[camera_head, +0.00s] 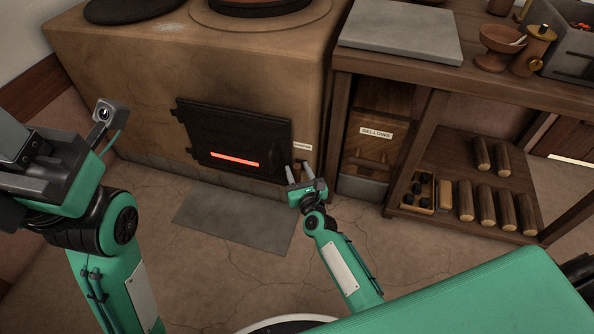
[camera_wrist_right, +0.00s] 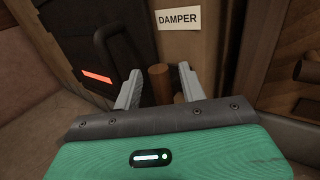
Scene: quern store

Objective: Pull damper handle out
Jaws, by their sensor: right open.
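The damper handle (camera_wrist_right: 160,82) is a brown wooden peg in the right wrist view, below a white label (camera_wrist_right: 180,19) reading DAMPER. It stands between the two grey fingers of my right gripper (camera_wrist_right: 158,88), which are open, with a gap on each side. A smaller brown piece shows just right of it near the palm. In the head view my right gripper (camera_head: 299,167) is at the stove's lower right corner, under the label, and the handle is mostly hidden there. My left gripper (camera_head: 40,165) is at the left edge, its fingers not clearly visible.
The clay stove (camera_head: 150,80) has a black door (camera_head: 240,135) with a glowing red slot, left of the right gripper. A wooden bench (camera_head: 500,85) with a BELLOWS box (camera_head: 370,150) and several logs (camera_head: 485,205) stands at right. A grey floor plate (camera_head: 235,218) lies in front of the stove.

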